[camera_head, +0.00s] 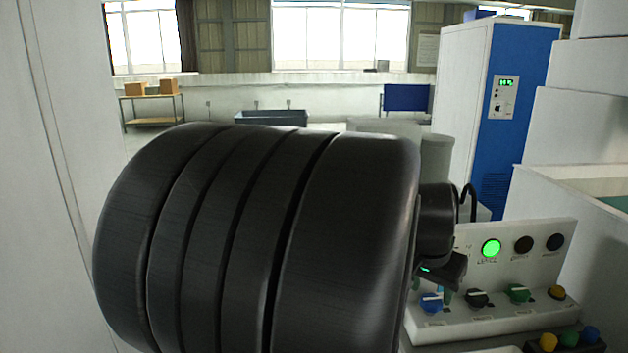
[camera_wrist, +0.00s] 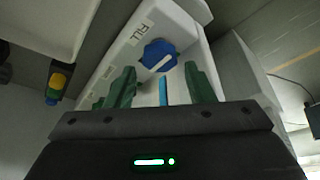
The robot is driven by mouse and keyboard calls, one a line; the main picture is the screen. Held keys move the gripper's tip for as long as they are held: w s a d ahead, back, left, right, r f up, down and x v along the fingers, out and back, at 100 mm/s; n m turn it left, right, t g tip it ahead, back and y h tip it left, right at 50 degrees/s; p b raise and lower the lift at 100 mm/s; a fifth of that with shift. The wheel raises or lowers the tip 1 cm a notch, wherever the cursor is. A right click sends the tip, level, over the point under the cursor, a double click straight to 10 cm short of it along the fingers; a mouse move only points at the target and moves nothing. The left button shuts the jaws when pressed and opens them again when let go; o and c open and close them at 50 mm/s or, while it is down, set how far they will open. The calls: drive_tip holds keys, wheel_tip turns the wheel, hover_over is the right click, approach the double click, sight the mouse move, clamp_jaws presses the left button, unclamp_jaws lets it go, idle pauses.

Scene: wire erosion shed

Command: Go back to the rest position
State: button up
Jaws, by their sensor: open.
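My gripper (camera_wrist: 160,72) is open, with its two green fingers apart and nothing held between them. A blue knob (camera_wrist: 158,53) with a white pointer line sits just beyond the fingertips in the wrist view, beside a label reading "FILL". I cannot tell whether the fingers touch it. In the head view my gripper (camera_head: 437,291) shows small, just above the blue knob (camera_head: 430,303) at the left end of the control panel (camera_head: 540,268). My own dark arm hides much of the head view's middle, including most of the wrist.
A blue and white cabinet (camera_head: 515,110) stands behind. White machine walls (camera_head: 590,65) rise at the right.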

sight(433, 300)
drive_tip(key=x, duration=0.3)
drive_tip(key=shift+f, duration=0.25)
drive_tip(key=shift+r+n, duration=0.2)
drive_tip(key=shift+n, duration=0.1)
drive_tip(key=shift+s+r+n, duration=0.1)
drive_tip(key=shift+s+n, duration=0.05)
drive_tip(key=shift+n, duration=0.35)
drive_tip(key=shift+d+n+t+y, duration=0.2)
drive_tip(key=shift+n+y, duration=0.3)
drive_tip(key=shift+n, duration=0.5)
drive_tip(key=shift+d+n+t+y, duration=0.15)
drive_tip(key=shift+n+y, duration=0.35)
drive_tip(key=shift+n, duration=0.5)
drive_tip(key=shift+n+t+y, duration=0.25)
drive_tip(key=shift+n+y, duration=0.45)
drive_tip(key=shift+n, duration=1.2)
drive_tip(key=n, duration=0.2)
drive_tip(key=n+y, duration=0.1)
drive_tip(key=n, duration=0.1)
drive_tip(key=shift+d+y, duration=0.2)
drive_tip(key=shift+y, duration=0.1)
drive_tip(key=shift+d+n+g+y+p, duration=0.1)
drive_tip(key=shift+n+g+y+p, duration=0.55)
drive_tip(key=shift+n, duration=1.65)
